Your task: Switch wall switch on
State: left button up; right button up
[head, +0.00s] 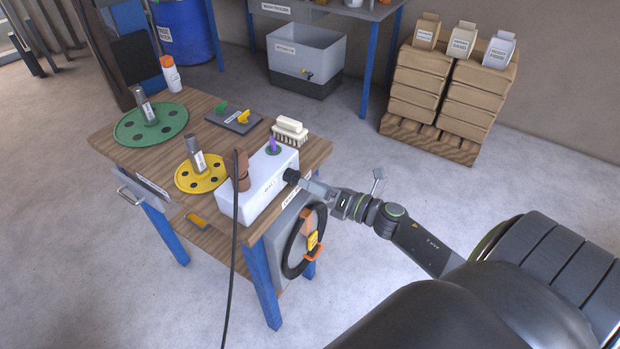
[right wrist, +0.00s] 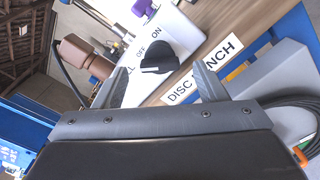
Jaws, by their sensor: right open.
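The switch is a black rotary knob (right wrist: 157,55) on the end face of a white box (head: 262,190) on the workbench. In the right wrist view the words OFF and ON are printed beside the knob, and a small white mark shows on it. I cannot tell for sure which word the mark points at. My right gripper (head: 303,184) is at the knob in the head view. In the right wrist view its open fingers (right wrist: 163,78) stand on either side of the knob, and contact is not clear. My left gripper is not in view.
The wooden bench (head: 100,143) holds a green disc (head: 177,117), a yellow disc (head: 213,181), a brush (head: 290,131) and a white bottle (head: 172,78). A brown plug (head: 243,170) with a black cable is on the box. A coiled hose (head: 291,262) hangs below the knob.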

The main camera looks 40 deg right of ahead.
jog(key=shift+x, duration=0.9)
jog(key=c, duration=1)
